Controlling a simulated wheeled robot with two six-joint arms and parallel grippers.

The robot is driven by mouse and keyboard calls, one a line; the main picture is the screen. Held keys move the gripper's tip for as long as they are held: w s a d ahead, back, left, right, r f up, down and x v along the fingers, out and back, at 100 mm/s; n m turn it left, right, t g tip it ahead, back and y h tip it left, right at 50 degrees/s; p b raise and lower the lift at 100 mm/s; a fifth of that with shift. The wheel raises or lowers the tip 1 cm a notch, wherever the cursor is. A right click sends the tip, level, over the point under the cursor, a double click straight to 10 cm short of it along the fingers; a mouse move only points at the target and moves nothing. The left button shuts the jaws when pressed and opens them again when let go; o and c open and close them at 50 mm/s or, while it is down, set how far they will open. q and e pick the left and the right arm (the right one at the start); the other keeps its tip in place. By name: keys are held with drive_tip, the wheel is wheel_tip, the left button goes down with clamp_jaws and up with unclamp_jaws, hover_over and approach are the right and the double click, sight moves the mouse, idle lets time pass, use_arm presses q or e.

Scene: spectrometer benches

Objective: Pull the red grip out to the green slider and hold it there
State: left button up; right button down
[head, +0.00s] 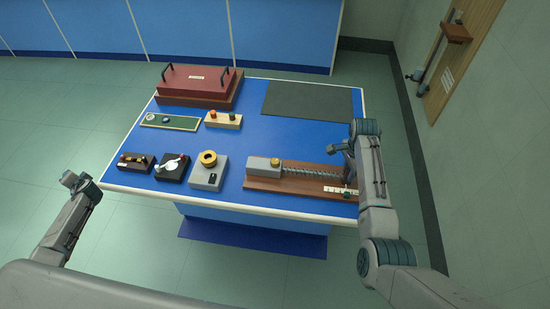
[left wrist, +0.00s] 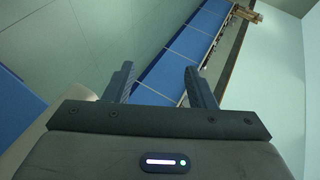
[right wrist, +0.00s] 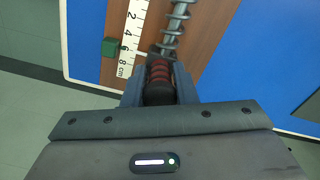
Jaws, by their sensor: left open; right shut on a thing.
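The red grip (right wrist: 158,75), banded red and black, sits at the end of a coiled spring (right wrist: 175,25). My right gripper (right wrist: 158,82) is shut on it, one finger on each side. In the head view my arm hides most of the grip. The green slider (right wrist: 109,47) is on the edge of a white centimetre scale (right wrist: 128,38), near the 6. The grip's spring end looks roughly level with the slider; exact alignment is hard to tell. The slider also shows in the head view (head: 347,193). My left gripper (left wrist: 158,72) is open and empty, off the table's left side.
The spring runs from a grey block (head: 263,163) on a wooden board (head: 290,186). Left of it on the blue table (head: 235,130) stand several small devices, including one with a yellow ring (head: 208,158). A red case (head: 198,82) and dark mat (head: 305,98) lie behind.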

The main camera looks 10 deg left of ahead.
use_arm(q)
drive_tip(key=w+r+n+y, duration=0.2)
drive_tip(key=w+r, duration=0.5)
drive_tip(key=r, duration=0.3)
drive_tip(key=w+d+f+n+h, duration=0.1)
drive_tip(key=w+d, duration=0.1)
drive_tip(key=d, duration=0.4)
drive_tip(key=w+d+f+n+g+h, duration=0.1)
drive_tip(key=w+d, duration=0.2)
drive_tip(key=d, duration=0.3)
drive_tip(key=w+d+f+g+h, duration=0.1)
drive_tip(key=w+d, duration=0.2)
drive_tip(key=d, duration=0.4)
drive_tip(key=shift+w+n, duration=0.2)
drive_tip(key=shift+n, duration=0.2)
drive_tip(key=w+d+h, duration=0.2)
drive_tip(key=w+d, duration=0.2)
drive_tip(key=d, duration=0.8)
drive_tip(key=m+g+h, duration=0.1)
drive_tip(key=g+h, duration=0.3)
drive_tip(key=h, duration=0.5)
approach(275, 161)
wheel_tip(275, 161, down, 9)
drive_tip(key=shift+d+r, duration=0.1)
drive_tip(key=shift+d, duration=0.05)
drive_tip(key=c, duration=1)
